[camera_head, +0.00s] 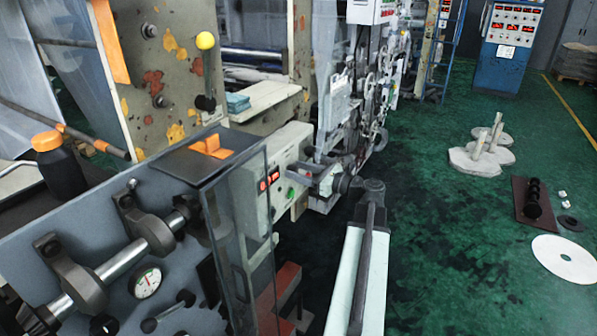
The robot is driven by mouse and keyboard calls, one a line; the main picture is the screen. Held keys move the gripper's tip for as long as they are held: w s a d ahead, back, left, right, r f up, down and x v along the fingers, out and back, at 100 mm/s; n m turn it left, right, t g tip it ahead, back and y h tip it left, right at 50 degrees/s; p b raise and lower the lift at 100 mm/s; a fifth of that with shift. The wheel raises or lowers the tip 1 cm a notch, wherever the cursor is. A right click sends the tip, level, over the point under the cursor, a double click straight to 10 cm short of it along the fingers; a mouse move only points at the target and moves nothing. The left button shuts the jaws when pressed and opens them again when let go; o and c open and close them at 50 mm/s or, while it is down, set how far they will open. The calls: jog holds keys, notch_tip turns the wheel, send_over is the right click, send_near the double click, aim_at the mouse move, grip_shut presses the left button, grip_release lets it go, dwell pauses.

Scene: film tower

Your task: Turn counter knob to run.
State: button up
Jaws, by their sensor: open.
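The counter box (250,205) is a pale panel left of centre, with red lit digits (269,179) and a small green button (291,193) on its front. I cannot make out the knob or its setting for certain; my gripper covers part of the box's right side. My gripper (309,172) points left at the right end of the panel front, close to it. It is open, with nothing seen between the fingers. Whether it touches the panel or a knob cannot be told.
A clear guard edge and a grey machine frame with a shaft and a dial gauge (147,282) fill the lower left. A dark bottle (59,165) with an orange cap stands behind. Rollers and machinery rise beyond the counter. Green floor (450,235) is open at the right, with discs lying on it.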

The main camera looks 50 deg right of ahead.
grip_shut()
jog(key=shift+n, duration=0.3)
jog(key=n, duration=0.3)
jog(key=shift+n, duration=0.3)
jog(key=n, duration=0.4)
jog(key=shift+a, duration=0.1)
jog(key=n, duration=0.5)
jog(key=shift+f, duration=0.1)
jog(key=shift+a+f+n, duration=0.1)
jog(key=shift+n, duration=2.2)
